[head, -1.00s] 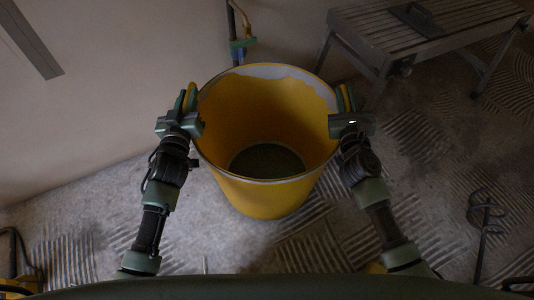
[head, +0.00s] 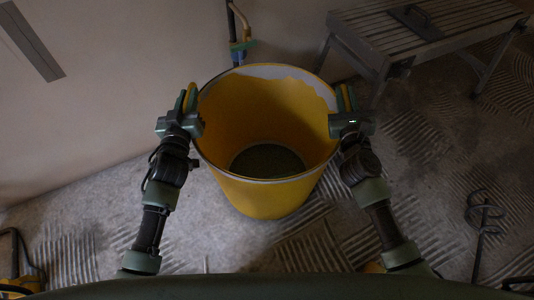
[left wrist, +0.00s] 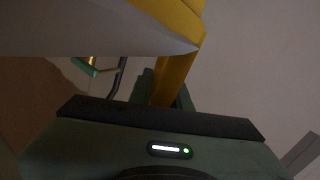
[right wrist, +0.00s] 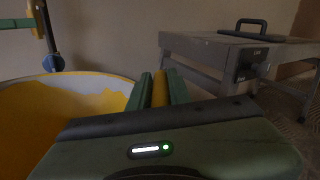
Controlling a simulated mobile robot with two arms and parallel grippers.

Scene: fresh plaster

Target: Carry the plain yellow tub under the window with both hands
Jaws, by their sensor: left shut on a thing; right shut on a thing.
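The plain yellow tub (head: 262,197) is in front of me in the head view, upright, with its open top facing me. Pale smears line its inner rim and its bottom looks dark. My left gripper (head: 188,100) is shut on a yellow handle at the tub's left rim. My right gripper (head: 346,98) is shut on the opposite handle at the right rim. In the left wrist view the yellow handle (left wrist: 177,75) runs between the fingers. In the right wrist view the tub's smeared rim (right wrist: 95,84) shows at left. I cannot tell the tub's height above the floor. No window shows.
A slatted workbench (head: 425,40) with a dark-handled tool on top stands back right. A pipe with a green fitting (head: 240,45) is at the wall behind the tub. A spiral mixing rod (head: 484,215) is at right. Ridged marks cover the pale floor.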

